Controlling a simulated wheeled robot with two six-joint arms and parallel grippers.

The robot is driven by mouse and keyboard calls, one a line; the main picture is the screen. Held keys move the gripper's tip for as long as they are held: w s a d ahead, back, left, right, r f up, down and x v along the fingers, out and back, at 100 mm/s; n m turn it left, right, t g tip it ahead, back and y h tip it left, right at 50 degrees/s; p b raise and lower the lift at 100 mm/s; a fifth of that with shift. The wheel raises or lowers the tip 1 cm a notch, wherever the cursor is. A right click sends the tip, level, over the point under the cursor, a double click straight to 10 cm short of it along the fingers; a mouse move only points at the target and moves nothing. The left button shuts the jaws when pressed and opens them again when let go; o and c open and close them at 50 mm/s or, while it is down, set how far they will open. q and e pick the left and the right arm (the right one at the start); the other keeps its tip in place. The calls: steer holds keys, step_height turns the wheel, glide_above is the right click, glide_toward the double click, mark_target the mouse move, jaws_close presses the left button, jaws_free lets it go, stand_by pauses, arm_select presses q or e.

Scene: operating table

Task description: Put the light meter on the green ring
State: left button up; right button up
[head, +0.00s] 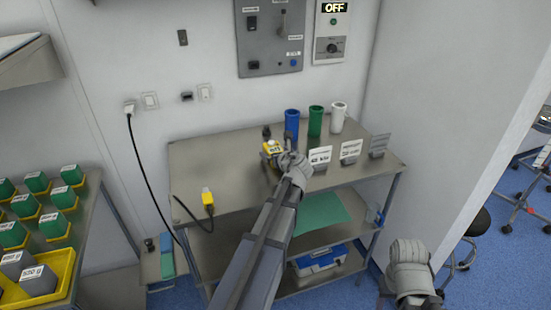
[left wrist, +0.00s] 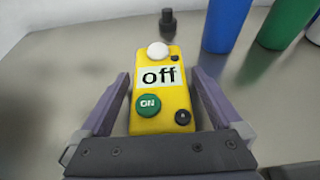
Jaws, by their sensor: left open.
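The light meter (head: 270,147) is a yellow box on the metal table in the head view, partly hidden by my left gripper. In the left wrist view the light meter (left wrist: 160,88) shows a white dome, a display reading "off", a green ON button and a small black button. My left gripper (left wrist: 161,78) is open, with one finger on each side of the meter; I cannot tell whether they touch it. I cannot make out a green ring in either view. My right gripper (head: 410,268) is low at the right in the head view, away from the table; its jaws are unclear.
Blue (head: 291,124), green (head: 315,121) and white (head: 338,117) cylinders stand behind the meter. A small black object (head: 266,132) is near it. Labelled grey blocks (head: 350,151) line the right side. A yellow plug (head: 208,199) with a black cable lies front left.

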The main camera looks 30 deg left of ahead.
mark_target(275, 151)
arm_select(q)
steer(key=shift+c, duration=0.6)
steer(key=c, duration=1.4)
steer(key=shift+r, duration=0.1)
step_height(275, 151, up, 14)
steer(key=p, duration=1.4)
steer(key=shift+f, duration=0.2)
